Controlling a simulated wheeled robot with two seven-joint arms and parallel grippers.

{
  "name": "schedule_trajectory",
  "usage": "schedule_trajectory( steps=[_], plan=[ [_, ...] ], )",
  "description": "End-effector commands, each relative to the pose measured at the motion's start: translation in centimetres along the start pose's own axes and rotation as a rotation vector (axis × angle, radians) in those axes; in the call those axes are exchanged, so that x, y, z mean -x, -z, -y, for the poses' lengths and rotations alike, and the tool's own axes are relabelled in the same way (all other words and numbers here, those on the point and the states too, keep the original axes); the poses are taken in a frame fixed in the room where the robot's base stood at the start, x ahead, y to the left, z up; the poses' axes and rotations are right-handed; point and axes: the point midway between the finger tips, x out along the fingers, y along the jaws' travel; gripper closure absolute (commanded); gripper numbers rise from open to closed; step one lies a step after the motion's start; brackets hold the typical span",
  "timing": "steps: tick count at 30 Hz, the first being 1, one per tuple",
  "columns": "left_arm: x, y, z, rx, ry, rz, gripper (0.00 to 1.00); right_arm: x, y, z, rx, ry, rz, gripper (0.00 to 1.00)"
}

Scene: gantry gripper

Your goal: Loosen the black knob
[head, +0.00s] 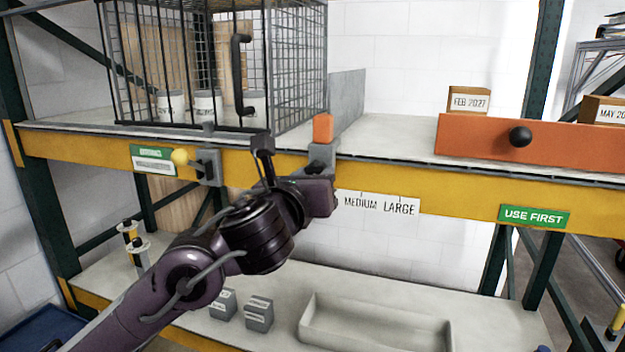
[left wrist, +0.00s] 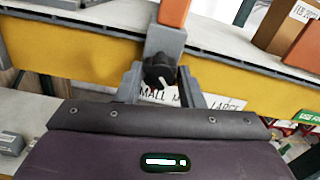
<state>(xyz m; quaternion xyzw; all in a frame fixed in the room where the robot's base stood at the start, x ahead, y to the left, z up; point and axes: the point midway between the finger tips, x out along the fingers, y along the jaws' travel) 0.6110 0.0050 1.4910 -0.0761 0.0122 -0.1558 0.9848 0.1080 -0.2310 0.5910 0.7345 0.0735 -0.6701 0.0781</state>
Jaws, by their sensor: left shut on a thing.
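The black knob (left wrist: 160,70) has a white pointer line and sits on the front of a grey bracket (left wrist: 166,40) topped by an orange block (left wrist: 174,12). My left gripper (left wrist: 160,84) is shut on the knob, one finger at each side of it. In the head view, the bracket (head: 322,156) and orange block (head: 323,128) stand at the yellow beam's edge, and my left gripper (head: 321,178) is against the bracket's front. The knob is hidden there behind my gripper. My right gripper is not seen.
A label plate reading MEDIUM LARGE (head: 380,204) hangs on the yellow beam (head: 440,198). A wire cage (head: 297,70) stands left on the shelf. An orange drawer front (head: 570,148) with a black ball handle (head: 520,136) is right.

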Motion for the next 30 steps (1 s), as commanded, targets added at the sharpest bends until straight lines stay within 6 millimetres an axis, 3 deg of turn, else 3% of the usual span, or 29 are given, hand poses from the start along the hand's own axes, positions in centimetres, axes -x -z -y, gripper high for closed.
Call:
schedule_trajectory(
  steps=[30],
  plan=[
    [0.0,0.1,0.2,0.937,-0.001,-0.001,0.89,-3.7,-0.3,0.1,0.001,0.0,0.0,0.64]
  ],
)
